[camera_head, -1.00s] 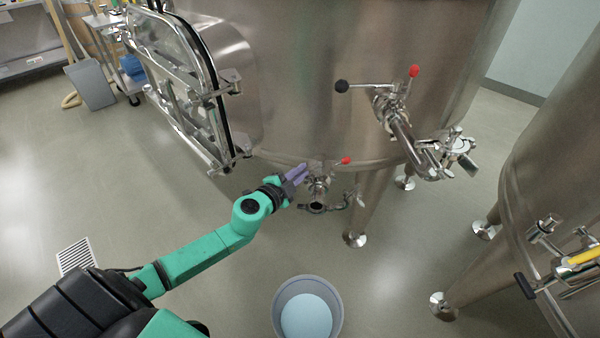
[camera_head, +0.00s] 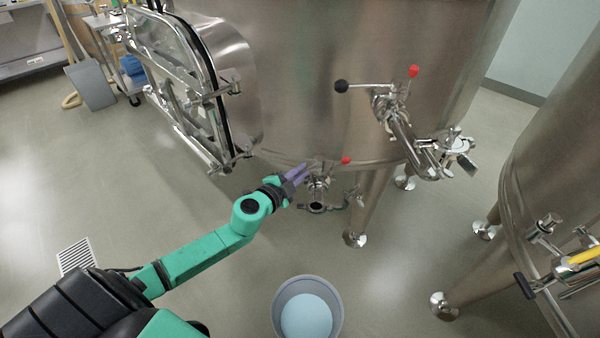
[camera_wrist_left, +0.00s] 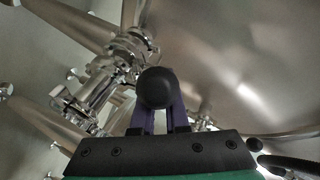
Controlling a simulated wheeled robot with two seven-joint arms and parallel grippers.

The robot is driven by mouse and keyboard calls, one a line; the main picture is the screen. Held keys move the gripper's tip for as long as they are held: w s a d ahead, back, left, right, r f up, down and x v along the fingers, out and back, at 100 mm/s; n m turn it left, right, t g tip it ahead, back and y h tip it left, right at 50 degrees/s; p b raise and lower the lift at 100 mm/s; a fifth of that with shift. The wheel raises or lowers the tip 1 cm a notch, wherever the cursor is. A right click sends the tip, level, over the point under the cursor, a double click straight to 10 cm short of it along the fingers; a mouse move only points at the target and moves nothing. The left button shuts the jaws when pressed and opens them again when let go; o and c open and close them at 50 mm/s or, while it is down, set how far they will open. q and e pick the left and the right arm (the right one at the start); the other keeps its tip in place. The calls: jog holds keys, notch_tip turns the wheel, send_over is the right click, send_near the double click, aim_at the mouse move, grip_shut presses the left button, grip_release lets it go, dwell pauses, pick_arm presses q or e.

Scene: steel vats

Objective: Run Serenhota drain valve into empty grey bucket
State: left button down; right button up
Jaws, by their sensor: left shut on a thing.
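The large steel vat (camera_head: 310,80) has a low drain valve (camera_head: 318,184) at its bottom edge, with a red knob (camera_head: 346,160) on its right and a round outlet (camera_head: 317,208) below. My left gripper (camera_head: 299,174) is at the left side of this valve. In the left wrist view its purple fingers (camera_wrist_left: 161,112) are shut on a black ball knob (camera_wrist_left: 157,88), which looks like the end of the valve handle. The grey bucket (camera_head: 280,318) stands on the floor below, with a pale blue round surface inside. I cannot tell whether that is liquid or its bottom. No stream shows.
A higher valve with black and red knobs (camera_head: 378,87) sticks out from the vat to the right. The vat's door (camera_head: 190,100) juts out at the left. A vat leg (camera_head: 365,205) stands behind the drain. Another vat (camera_head: 560,170) is at the right.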

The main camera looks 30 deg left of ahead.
pick_arm(q)
jog(key=shift+s+a+f, duration=0.1)
jog(key=shift+a+f, duration=0.05)
jog(key=shift+f, duration=0.25)
jog(key=m+h+b, duration=0.1)
jog(key=h+b, duration=0.1)
jog(key=w+a+m+g+h+b, duration=0.1)
jog(key=m+b, duration=0.1)
jog(key=shift+a+r+h, duration=0.1)
jog(key=shift+a+h, duration=0.2)
jog(key=shift+h, duration=0.1)
jog(key=c, duration=1.1)
grip_release()
jog(key=shift+o, duration=0.9)
jog(key=shift+w+a, duration=0.15)
jog(key=shift+r, duration=0.1)
